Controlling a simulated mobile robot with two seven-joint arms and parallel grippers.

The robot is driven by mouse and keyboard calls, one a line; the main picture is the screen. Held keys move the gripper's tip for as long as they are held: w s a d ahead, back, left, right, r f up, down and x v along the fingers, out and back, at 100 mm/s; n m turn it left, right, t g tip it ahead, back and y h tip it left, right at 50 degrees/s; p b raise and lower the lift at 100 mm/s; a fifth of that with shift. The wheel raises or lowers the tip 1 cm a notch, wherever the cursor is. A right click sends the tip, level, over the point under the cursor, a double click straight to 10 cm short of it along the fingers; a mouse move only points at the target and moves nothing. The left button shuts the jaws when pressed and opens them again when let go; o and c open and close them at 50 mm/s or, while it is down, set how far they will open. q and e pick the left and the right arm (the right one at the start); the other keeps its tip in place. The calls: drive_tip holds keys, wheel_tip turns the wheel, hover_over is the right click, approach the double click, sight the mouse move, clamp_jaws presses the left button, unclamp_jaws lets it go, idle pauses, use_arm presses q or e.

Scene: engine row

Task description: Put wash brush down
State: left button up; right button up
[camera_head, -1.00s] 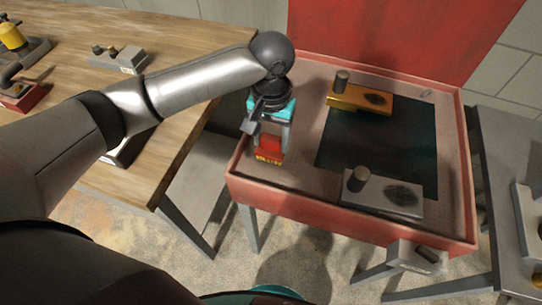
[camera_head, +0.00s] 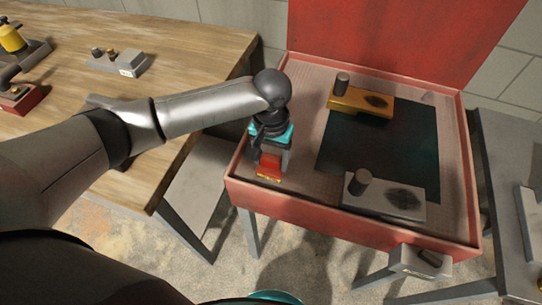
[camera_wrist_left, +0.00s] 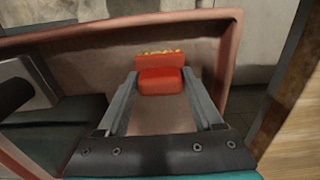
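The wash brush is a small red block with a yellow bristle edge (camera_head: 269,176). It is over the left part of the red-walled wash tub (camera_head: 330,218), near its front left corner. My left gripper (camera_head: 271,166) points down there. In the left wrist view the brush (camera_wrist_left: 161,80) sits between the two grey fingertips, which lie against its sides, bristles facing away from the gripper. I cannot tell whether the bristles touch the tub floor. My right gripper is not in view.
A yellow-orange block part (camera_head: 362,101) and a grey block part (camera_head: 405,200) lie in the tub, at the back and front of a dark mat (camera_head: 385,150). The tub's red lid stands up behind. A wooden bench (camera_head: 190,50) is at left, a grey table (camera_head: 505,150) at right.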

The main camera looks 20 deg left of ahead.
sight(272, 158)
use_arm(q)
drive_tip(key=o, duration=0.3)
drive_tip(key=shift+o, duration=0.2)
wheel_tip(272, 158, up, 12)
drive_tip(key=p, duration=0.2)
drive_tip(key=shift+r, duration=0.2)
drive_tip(key=shift+d, duration=0.1)
idle(0.3)
